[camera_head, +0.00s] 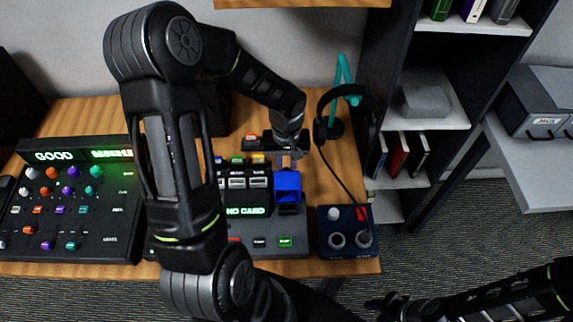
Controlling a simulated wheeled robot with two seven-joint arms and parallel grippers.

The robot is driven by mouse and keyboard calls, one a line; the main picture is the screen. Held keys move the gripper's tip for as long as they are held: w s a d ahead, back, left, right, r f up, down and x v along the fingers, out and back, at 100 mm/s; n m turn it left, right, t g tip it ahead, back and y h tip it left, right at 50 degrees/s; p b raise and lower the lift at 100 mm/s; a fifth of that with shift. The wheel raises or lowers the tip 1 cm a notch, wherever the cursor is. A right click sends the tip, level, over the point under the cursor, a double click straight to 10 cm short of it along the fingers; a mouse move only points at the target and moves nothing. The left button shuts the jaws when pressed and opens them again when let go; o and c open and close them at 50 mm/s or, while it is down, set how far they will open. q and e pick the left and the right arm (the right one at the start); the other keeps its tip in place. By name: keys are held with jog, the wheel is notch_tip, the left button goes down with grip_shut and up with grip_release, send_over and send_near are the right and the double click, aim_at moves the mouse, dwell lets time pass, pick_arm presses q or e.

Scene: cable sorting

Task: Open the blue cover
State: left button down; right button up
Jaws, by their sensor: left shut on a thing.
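The blue cover (288,185) is a small box-like piece on the right part of the black console in the middle of the desk. My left gripper (287,162) reaches down to it from above and behind, shut on its upper edge. The fingertips are small in this view, and how far the cover is tilted is hard to tell. My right gripper (384,306) is low in the picture, in front of the desk and away from the console. It is dark, and its jaws are not clear.
A mixer panel (68,243) reading GOOD stands at the left. A green NO CARD display (245,211) is beside the cover. A headphone stand (344,80) and a small blue control box (346,246) are to the right. My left arm hides the console's left part.

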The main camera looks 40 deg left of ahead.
aim_at(287, 174)
dwell(0.3)
pick_arm(q)
jog(key=shift+s+d+r+b, duration=0.1)
jog(key=shift+r+b, duration=0.05)
jog(key=shift+b, duration=0.25)
jog(key=shift+s+d+r+b, duration=0.45)
jog(key=shift+s+r+b, duration=0.15)
jog(key=shift+b, duration=0.15)
jog(key=shift+s+d+r, duration=0.2)
jog(key=shift+s+r, duration=0.1)
jog(key=shift+f, duration=0.1)
